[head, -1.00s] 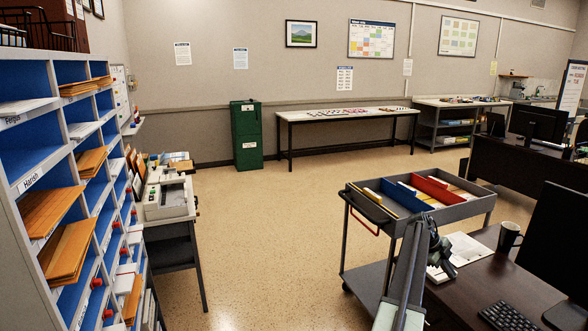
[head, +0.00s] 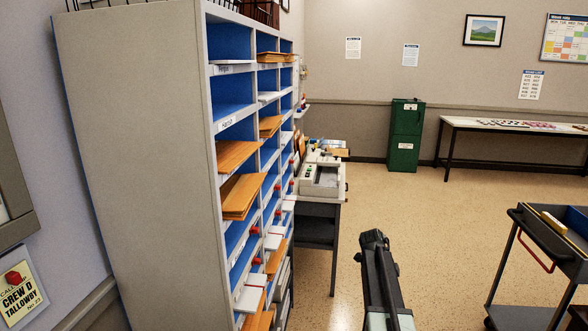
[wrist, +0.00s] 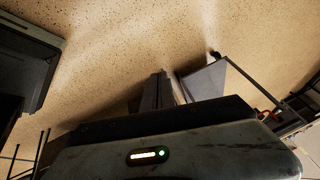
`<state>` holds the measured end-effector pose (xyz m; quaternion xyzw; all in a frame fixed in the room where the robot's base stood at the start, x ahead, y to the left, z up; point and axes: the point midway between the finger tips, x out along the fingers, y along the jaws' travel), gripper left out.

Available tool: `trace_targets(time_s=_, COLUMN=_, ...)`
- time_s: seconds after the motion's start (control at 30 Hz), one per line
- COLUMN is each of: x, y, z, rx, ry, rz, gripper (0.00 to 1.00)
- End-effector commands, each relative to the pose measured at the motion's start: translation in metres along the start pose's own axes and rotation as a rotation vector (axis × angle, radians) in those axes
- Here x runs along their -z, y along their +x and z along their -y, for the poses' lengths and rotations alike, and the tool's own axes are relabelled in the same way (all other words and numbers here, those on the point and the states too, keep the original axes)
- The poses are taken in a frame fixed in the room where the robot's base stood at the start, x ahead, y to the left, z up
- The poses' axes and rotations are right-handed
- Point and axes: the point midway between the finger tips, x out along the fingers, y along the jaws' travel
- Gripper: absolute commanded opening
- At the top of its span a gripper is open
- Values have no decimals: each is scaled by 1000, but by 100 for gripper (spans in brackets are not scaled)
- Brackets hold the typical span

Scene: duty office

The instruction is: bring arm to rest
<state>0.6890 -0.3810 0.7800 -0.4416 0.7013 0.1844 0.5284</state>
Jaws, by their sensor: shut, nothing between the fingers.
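My arm rises from the bottom edge of the head view, right of centre, in front of bare floor. My gripper (head: 375,241) is at its upper end, dark and small in the picture. It is shut and holds nothing. It is apart from the pigeonhole shelf on its left and the cart on its right. In the wrist view, my own dark housing with a small lit indicator fills the lower part, and speckled floor lies beyond it.
A tall grey pigeonhole shelf (head: 150,150) with orange envelopes stands close on the left. Behind it is a machine (head: 320,180) on a small table. A grey cart (head: 530,255) is at the right edge. A green cabinet (head: 404,140) stands at the back wall. Floor between is clear.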

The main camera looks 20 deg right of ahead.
Motion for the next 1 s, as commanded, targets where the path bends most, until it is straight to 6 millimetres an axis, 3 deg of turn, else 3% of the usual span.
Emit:
trace_targets(time_s=0.03, x=-41, y=-12, z=-26, rx=11, ry=-110, rz=32, gripper=0)
trace_targets(time_s=0.2, x=-153, y=-55, z=-113, rx=44, ry=-548, rz=146, gripper=0)
trace_targets(time_s=0.3, x=-202, y=-77, z=-177, rx=71, ry=-857, rz=218, gripper=0)
trace_targets(time_s=0.4, x=-230, y=-95, z=-243, rx=107, ry=-1207, rz=299, gripper=0)
trace_targets(time_s=0.5, x=-229, y=-102, z=-279, rx=145, ry=-1489, rz=367, gripper=0)
trace_targets(time_s=0.67, x=-226, y=-107, z=-308, rx=222, ry=-1846, rz=442, gripper=0)
trace_targets(time_s=0.83, x=-230, y=-110, z=-312, rx=308, ry=-2178, rz=453, gripper=0)
trace_targets(time_s=0.9, x=-218, y=-142, z=-305, rx=305, ry=-2165, rz=453, gripper=0)
trace_targets(time_s=1.0, x=-207, y=-167, z=-299, rx=304, ry=-2163, rz=453, gripper=0)
